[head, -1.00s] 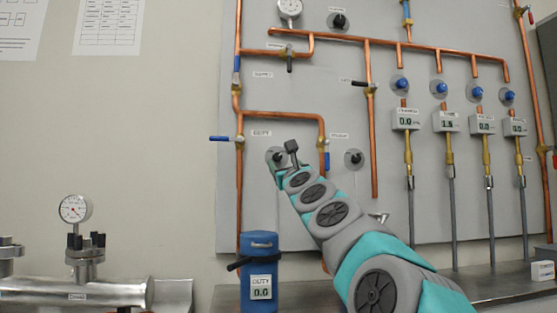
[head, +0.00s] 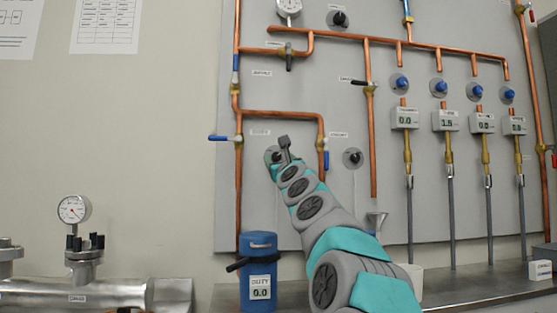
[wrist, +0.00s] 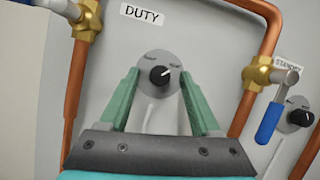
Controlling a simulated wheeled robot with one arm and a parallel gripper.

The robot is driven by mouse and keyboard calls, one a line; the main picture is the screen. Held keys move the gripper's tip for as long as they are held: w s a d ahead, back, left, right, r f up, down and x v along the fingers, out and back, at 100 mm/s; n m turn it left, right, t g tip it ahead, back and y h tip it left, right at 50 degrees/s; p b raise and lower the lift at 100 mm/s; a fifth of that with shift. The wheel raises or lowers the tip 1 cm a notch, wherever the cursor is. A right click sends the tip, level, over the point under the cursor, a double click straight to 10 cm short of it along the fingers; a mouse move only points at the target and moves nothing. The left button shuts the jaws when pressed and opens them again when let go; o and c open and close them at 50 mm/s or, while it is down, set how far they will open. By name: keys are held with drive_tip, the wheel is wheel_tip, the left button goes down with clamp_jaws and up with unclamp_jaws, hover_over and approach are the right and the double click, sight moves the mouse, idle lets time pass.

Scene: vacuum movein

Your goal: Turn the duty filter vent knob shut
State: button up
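The duty vent knob (wrist: 160,76) is a black knob with a white pointer line on a round grey plate, below the DUTY label (wrist: 142,14) in the wrist view. Its pointer tilts to the upper right. My gripper (wrist: 158,80) is open, with one green finger on each side of the knob and gaps between the fingers and the knob. In the head view my arm covers much of the spot, and the knob (head: 276,157) shows partly beside it. The blue duty filter (head: 259,272) stands on the bench, its display reading 0.0.
Copper pipes (wrist: 256,60) with brass valves run close on both sides of my gripper. The standby knob (wrist: 300,117) and a blue lever handle (wrist: 269,122) are to the right. Gauges and meters (head: 405,118) fill the panel further right.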

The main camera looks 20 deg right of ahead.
clamp_jaws()
idle(0.3)
drive_tip(key=shift+n+p, duration=0.4)
drive_tip(key=shift+n, duration=0.1)
drive_tip(key=n+y+p, duration=0.2)
drive_tip(key=n, duration=0.2)
drive_tip(key=shift+d+r+y, duration=0.1)
drive_tip(key=shift+y, duration=0.2)
drive_tip(key=n+p, duration=0.1)
drive_tip(key=n, duration=0.1)
drive_tip(key=n+g+y, duration=0.1)
drive_tip(key=n, duration=0.1)
drive_tip(key=n+y+p, duration=0.1)
drive_tip(key=n, duration=0.1)
drive_tip(key=shift+d+r+p, duration=0.15)
drive_tip(key=shift+d+p, duration=0.1)
drive_tip(key=shift+p, duration=0.05)
drive_tip(key=n+g, duration=0.1)
drive_tip(key=n, duration=0.2)
drive_tip(key=n+g+y, duration=0.1)
drive_tip(key=n, duration=0.1)
drive_tip(key=shift+d+n+y, duration=0.1)
drive_tip(key=shift+n+y, duration=0.2)
drive_tip(key=shift+n, duration=0.1)
drive_tip(key=shift+r+n+g, duration=0.1)
drive_tip(key=shift+n+g, duration=0.3)
drive_tip(key=shift+n, duration=0.8)
drive_tip(key=shift+n+g, duration=0.3)
drive_tip(key=shift+n, duration=0.1)
